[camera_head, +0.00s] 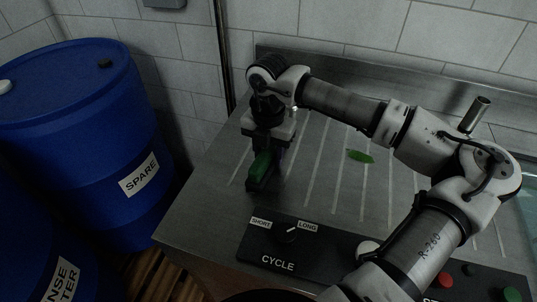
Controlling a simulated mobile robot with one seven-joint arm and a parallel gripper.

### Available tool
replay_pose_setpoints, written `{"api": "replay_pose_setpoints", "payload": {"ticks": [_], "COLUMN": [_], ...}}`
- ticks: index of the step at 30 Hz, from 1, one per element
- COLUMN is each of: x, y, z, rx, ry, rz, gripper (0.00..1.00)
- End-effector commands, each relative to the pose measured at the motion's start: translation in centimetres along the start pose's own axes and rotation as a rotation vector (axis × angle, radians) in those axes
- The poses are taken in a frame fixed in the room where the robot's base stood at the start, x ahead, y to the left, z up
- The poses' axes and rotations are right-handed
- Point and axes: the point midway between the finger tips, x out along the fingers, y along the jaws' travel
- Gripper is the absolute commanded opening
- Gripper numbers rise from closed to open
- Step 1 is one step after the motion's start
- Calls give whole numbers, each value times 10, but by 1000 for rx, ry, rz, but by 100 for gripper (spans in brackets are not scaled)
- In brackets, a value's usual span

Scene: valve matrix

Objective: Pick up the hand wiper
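A green and dark object (262,164), which seems to be the hand wiper, is at the left part of the grey metal worktop. My gripper (268,160) points down right at it, and the dark fingers overlap it in the picture. I cannot tell whether the fingers are closed on it or only around it. I also cannot tell whether it rests on the worktop or is slightly raised. Part of it is hidden by my gripper.
The ribbed metal worktop (318,178) has a green leaf (360,156) lying on it. A black CYCLE panel (268,246) with a knob is at the front edge. Blue drums, one marked SPARE (85,125), stand left. A tiled wall is behind. An upright metal tube (476,113) stands right.

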Motion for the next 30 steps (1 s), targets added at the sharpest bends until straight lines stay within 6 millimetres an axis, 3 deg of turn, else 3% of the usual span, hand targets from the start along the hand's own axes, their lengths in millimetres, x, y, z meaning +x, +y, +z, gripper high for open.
{"api": "replay_pose_setpoints", "payload": {"ticks": [5,17,23,30], "x": [0,-9,-41,-110], "y": [0,0,0,0], "z": [0,1,1,1], "rx": [0,1,1,2], "ry": [0,-2,-6,-7], "rz": [0,0,-1,0], "gripper": [14,14,14,14]}}
